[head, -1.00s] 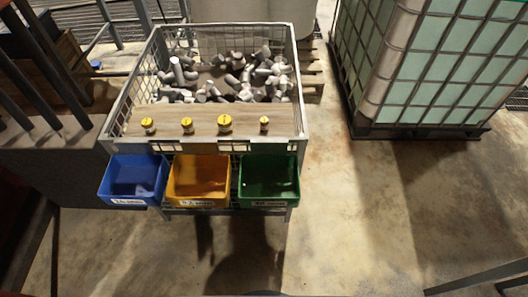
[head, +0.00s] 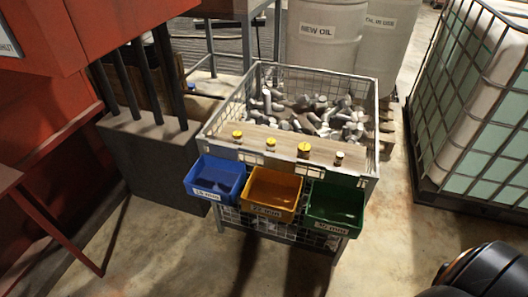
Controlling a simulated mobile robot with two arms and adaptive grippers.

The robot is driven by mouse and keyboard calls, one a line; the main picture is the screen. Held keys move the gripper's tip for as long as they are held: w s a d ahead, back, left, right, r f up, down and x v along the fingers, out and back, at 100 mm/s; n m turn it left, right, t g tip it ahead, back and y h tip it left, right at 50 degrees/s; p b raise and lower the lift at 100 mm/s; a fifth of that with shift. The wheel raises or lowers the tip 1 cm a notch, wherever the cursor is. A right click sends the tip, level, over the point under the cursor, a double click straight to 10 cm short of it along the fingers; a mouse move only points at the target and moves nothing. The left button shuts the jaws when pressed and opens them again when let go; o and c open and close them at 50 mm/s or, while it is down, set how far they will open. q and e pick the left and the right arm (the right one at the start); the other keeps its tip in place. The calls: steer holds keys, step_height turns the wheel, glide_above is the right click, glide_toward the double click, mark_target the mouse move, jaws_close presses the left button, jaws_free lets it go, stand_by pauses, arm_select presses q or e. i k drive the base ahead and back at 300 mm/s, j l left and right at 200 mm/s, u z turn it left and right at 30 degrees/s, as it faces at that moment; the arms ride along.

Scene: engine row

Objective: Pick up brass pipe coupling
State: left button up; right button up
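Several small yellow-topped fittings stand in a row on a wooden board (head: 288,145) at the front of a wire-mesh crate (head: 368,85). From left to right they are a first fitting (head: 237,136), a second fitting (head: 271,144), a wider third fitting (head: 304,150) and a slim fourth fitting (head: 339,157). They are too small for me to tell which is the brass pipe coupling. Neither of my grippers is in view. A dark rounded part at the lower right appears to belong to my arm.
Grey metal pieces (head: 310,112) fill the crate behind the board. A blue bin (head: 214,180), a yellow bin (head: 272,194) and a green bin (head: 336,208) hang on its front. A caged tank (head: 480,110) stands right, white drums (head: 325,35) behind. Red machinery (head: 90,30) is left.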

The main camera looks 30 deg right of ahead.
mark_target(339, 156)
steer(key=l+u, duration=1.15)
steer(key=k+l+u, duration=0.15)
steer(key=l+u, duration=0.25)
steer(key=j, duration=0.1)
